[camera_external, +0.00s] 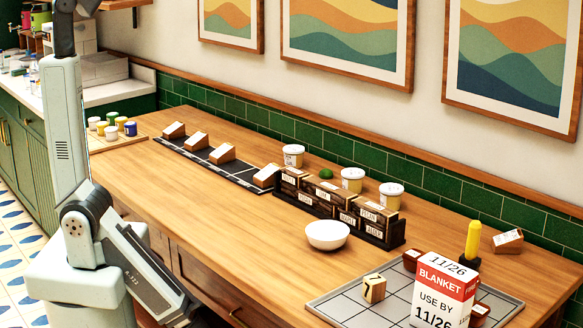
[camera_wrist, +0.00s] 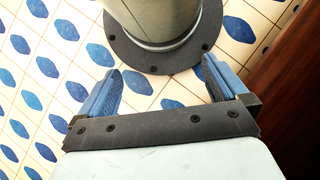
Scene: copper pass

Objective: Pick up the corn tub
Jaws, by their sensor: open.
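Three white lidded tubs stand along the back of the wooden counter in the external view: a left tub (camera_external: 293,155), a middle tub (camera_external: 352,180) and a right tub (camera_external: 391,196). Their labels are too small to read, so I cannot tell which is the corn tub. My gripper (camera_wrist: 161,66) is open and empty in the wrist view, with blue fingers apart above the tiled floor. No tub shows in the wrist view. My gripper itself does not show clearly in the external view, where my arm reaches down at the lower left, away from the tubs.
A dark rack of labelled wooden boxes (camera_external: 337,208) stands in front of the tubs. A white bowl (camera_external: 327,235) sits before it. A grey gridded mat (camera_external: 345,306) with a red-and-white box (camera_external: 443,290) lies at right. The counter's left middle (camera_external: 190,195) is clear.

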